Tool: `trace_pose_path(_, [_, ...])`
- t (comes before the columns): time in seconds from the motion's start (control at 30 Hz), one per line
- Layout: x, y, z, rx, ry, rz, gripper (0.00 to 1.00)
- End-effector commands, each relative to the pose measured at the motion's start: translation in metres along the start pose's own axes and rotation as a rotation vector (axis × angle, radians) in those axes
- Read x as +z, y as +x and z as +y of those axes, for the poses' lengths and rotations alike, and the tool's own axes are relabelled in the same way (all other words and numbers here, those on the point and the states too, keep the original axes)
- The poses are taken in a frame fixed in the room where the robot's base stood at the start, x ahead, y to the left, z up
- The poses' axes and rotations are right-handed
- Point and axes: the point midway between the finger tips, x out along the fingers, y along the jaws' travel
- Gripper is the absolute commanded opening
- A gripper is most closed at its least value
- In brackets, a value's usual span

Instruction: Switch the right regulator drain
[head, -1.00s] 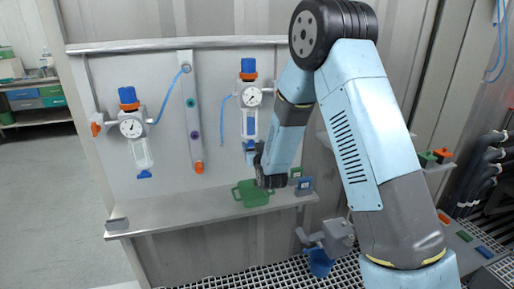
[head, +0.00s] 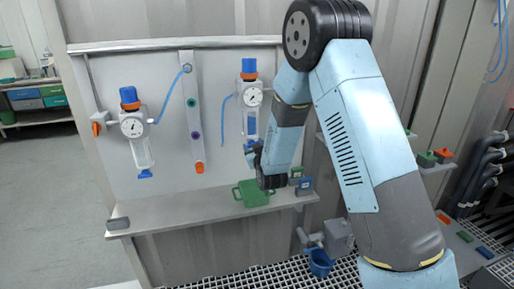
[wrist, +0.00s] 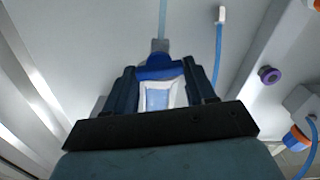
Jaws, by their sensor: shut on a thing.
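The right regulator (head: 251,95) hangs on the grey panel, with a blue knob, an orange ring, a round gauge and a clear bowl. Its blue drain (wrist: 158,68) shows at the bowl's end in the wrist view, between my fingers. My gripper (wrist: 160,78) is shut on this drain, one dark finger on each side. In the head view my gripper (head: 254,153) is at the bottom of the right bowl, and my wrist partly covers the drain there. Whether the drain has turned cannot be told.
The left regulator (head: 132,125) has its own blue drain (head: 145,174). A strip (head: 191,115) with coloured ports stands between the regulators. The shelf's left half is mostly clear.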

Motion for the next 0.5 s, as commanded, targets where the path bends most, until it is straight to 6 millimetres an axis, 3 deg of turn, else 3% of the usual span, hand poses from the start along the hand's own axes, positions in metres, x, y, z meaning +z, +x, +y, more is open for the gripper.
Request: trace_pose_path(0.5, [-0.0012,0.0017,0.0001,0.007,-0.49,0.002,0.25])
